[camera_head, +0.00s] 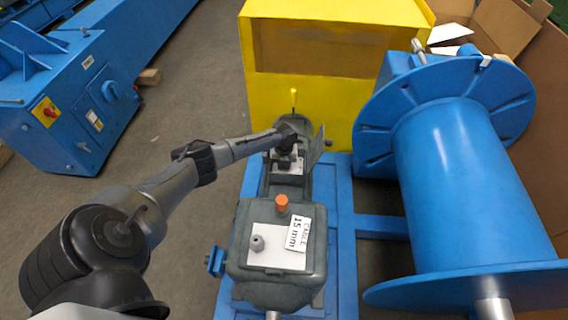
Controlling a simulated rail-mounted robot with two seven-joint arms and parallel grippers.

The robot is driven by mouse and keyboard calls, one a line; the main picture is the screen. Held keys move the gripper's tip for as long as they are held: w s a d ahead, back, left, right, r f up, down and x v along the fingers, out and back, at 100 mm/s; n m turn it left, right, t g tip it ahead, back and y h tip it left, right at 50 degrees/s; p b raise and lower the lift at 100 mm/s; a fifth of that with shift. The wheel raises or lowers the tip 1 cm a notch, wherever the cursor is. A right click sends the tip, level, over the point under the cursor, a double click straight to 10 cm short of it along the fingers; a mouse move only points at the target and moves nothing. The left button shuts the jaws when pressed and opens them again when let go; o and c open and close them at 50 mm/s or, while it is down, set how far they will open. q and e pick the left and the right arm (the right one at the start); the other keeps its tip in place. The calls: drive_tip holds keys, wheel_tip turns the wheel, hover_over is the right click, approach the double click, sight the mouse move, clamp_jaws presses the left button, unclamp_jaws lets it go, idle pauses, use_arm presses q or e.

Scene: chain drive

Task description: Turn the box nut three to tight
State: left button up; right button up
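A dark grey gearbox (243,222) stands at the bottom centre with a pale plate (277,255) on its top. A small grey nut (257,243) sits on that plate, and an orange cap (281,203) stands behind it. I cannot tell from its look which nut is number three or how tight it is. My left arm reaches in from the lower left, and its gripper (287,152) is behind the gearbox, over a grey mechanism (284,184), apart from the nut. Its fingers are small and dark, so their opening is unclear. My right gripper is not in view.
A yellow housing (335,95) stands behind the mechanism. A large blue spool (470,180) fills the right side. A label reading 15 mm (299,233) is on the gearbox. A blue machine (75,120) stands at the far left, with open floor before it.

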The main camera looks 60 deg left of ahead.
use_arm(q)
drive_tip(key=shift+r, duration=0.15)
drive_tip(key=o, duration=0.9)
wheel_tip(320, 180, up, 14)
drive_tip(key=p, duration=0.5)
drive_tip(key=shift+p, duration=0.35)
drive_tip(key=shift+f, duration=0.2)
